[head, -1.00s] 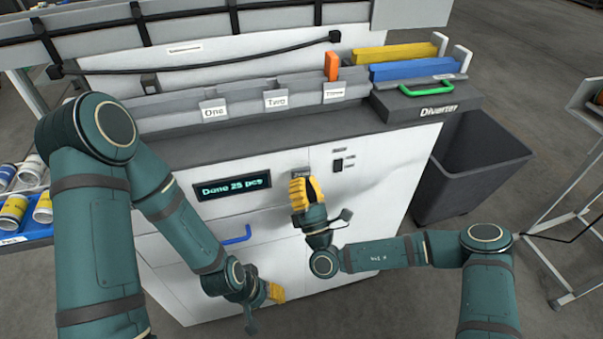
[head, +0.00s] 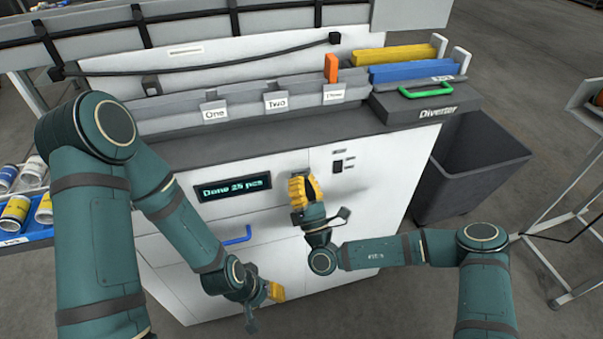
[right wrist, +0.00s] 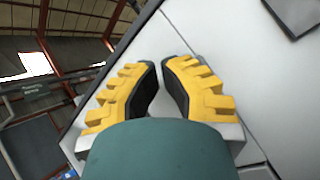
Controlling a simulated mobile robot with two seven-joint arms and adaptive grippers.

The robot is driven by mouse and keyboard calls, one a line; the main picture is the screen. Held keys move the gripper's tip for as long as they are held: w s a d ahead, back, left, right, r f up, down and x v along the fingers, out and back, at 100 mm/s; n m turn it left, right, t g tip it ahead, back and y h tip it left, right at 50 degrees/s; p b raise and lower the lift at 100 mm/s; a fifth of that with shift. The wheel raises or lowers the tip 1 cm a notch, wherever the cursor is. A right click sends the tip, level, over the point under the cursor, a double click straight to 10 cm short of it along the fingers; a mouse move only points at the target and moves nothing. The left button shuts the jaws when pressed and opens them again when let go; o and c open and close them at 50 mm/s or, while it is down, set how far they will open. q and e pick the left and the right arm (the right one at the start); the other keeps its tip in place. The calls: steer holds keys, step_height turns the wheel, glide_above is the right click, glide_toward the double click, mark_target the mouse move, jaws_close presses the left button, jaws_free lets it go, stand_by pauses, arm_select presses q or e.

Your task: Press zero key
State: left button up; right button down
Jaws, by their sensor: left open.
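The white machine front (head: 365,205) carries a dark display (head: 232,188) reading "Done 25 pcs". The zero key is on the panel right of the display; my right gripper now covers most or all of that spot. My right gripper (head: 303,188) is in front of the panel, and contact cannot be told. In the right wrist view its yellow fingers (right wrist: 160,65) lean together with a narrow gap at the tips, empty. My left gripper (head: 273,292) is open, low in front of the machine below the blue handle, with nothing seen in it.
A small black switch (head: 338,166) is right of the right gripper. A blue handle (head: 238,235) sticks out below the display. The diverter box (head: 425,104) with a green handle tops the right end. A dark bin (head: 465,165) stands right of the machine.

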steer(key=shift+w+a, duration=0.15)
steer(key=shift+w, duration=0.2)
stand_by(0.7)
steer(key=shift+p, duration=0.3)
steer(key=shift+s+d+p, duration=0.2)
steer(key=shift+s+p, duration=0.3)
steer(key=shift+s, duration=0.25)
steer(key=shift+d, duration=0.1)
steer(key=s+p, duration=0.1)
steer(key=s+d+p, duration=0.1)
steer(key=s, duration=0.2)
steer(key=shift+s+d+p, duration=0.25)
steer(key=shift+s+p, duration=0.15)
stand_by(0.5)
